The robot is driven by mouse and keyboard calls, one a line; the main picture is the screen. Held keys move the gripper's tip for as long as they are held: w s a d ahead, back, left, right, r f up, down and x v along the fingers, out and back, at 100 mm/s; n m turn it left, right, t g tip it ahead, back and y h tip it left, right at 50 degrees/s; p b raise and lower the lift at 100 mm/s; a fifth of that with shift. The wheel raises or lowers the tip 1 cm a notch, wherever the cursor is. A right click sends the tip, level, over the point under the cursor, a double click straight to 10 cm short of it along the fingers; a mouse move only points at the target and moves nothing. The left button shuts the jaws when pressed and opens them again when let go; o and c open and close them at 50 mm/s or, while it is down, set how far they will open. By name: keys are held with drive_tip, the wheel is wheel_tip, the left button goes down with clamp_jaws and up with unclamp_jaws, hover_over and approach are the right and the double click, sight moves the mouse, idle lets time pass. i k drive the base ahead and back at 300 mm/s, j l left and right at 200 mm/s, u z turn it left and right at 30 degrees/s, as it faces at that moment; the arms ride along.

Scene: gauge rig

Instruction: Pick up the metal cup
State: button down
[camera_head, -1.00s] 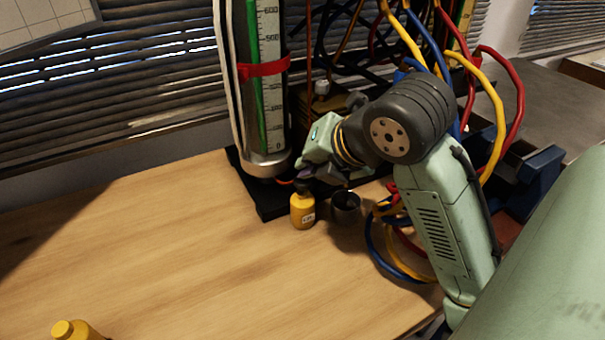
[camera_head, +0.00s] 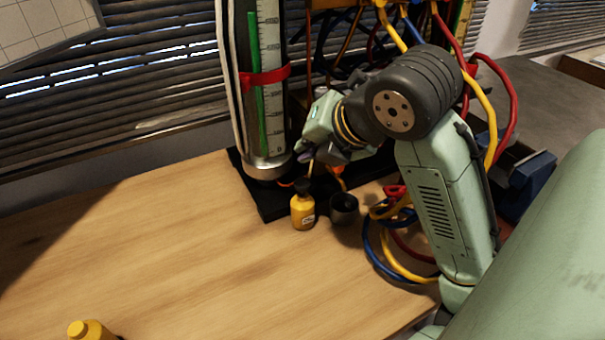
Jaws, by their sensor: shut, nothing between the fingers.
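The metal cup (camera_head: 344,208) is a small dark grey cup standing upright on the wooden table, just right of a yellow bottle. My gripper (camera_head: 306,158) is above and a little left of the cup, apart from it, near the base of the gauge column. It is shut and empty. Its fingertips are small and dark in this view, and part of the gripper is hidden behind my own wrist.
The yellow bottle (camera_head: 302,211) stands close beside the cup. A tall gauge column (camera_head: 262,90) rises from a black base plate (camera_head: 262,200) behind. Coloured hoses (camera_head: 400,262) coil to the right. Another yellow bottle (camera_head: 90,330) is at the bottom left. The table's left and middle are clear.

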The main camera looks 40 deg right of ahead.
sight(344, 205)
drive_tip(key=k+j, duration=0.1)
drive_tip(key=k, duration=0.4)
drive_tip(key=k+j, duration=0.1)
drive_tip(key=k, duration=0.4)
